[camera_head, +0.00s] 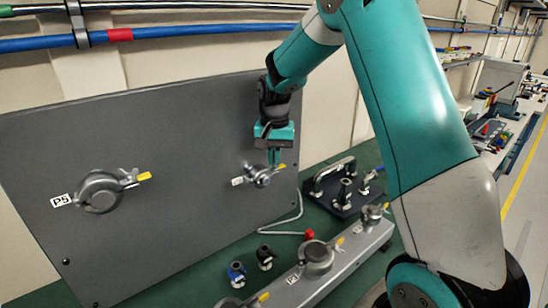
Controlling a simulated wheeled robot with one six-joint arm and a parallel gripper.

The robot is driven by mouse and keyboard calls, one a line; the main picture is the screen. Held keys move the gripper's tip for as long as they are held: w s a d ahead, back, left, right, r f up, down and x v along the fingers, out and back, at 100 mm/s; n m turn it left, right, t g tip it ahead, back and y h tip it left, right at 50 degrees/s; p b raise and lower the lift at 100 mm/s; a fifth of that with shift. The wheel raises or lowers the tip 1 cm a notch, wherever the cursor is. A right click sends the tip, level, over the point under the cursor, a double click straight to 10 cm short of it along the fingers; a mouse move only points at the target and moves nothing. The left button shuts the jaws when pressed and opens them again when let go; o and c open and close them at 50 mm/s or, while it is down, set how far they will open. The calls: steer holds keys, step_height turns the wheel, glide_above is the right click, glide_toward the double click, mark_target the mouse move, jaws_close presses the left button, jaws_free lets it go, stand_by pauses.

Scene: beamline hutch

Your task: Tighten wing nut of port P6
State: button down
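A grey upright panel (160,130) carries two clamped ports. The left one (101,193) is labelled P5 and has a wing nut with a yellow tab at its right. The right port (259,177) is smaller in view; its label (238,181) is too small to read. Its wing nut with a yellow tab (279,169) sits at its upper right. My gripper (274,158) points down at this wing nut, its fingers at or just above it. Contact and finger gap cannot be made out.
A grey rail with clamped ports (334,266) stands in front on the green bench. Black and blue fittings (237,272), a bent tube with a red end (308,235) and a dark plate with metal fittings (343,190) lie nearby. Pipes (190,32) run along the wall above.

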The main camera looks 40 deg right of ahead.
steer(key=m, duration=0.5)
steer(key=shift+r+m, duration=0.15)
steer(key=shift+m, duration=0.15)
steer(key=m, duration=0.5)
steer(key=shift+w, duration=0.1)
steer(key=shift+d+m, duration=0.1)
steer(key=shift+m, duration=0.3)
steer(key=c, duration=1.6)
jaws_free()
step_height(320, 180, up, 17)
steer(key=b, duration=0.3)
steer(key=shift+r, duration=0.2)
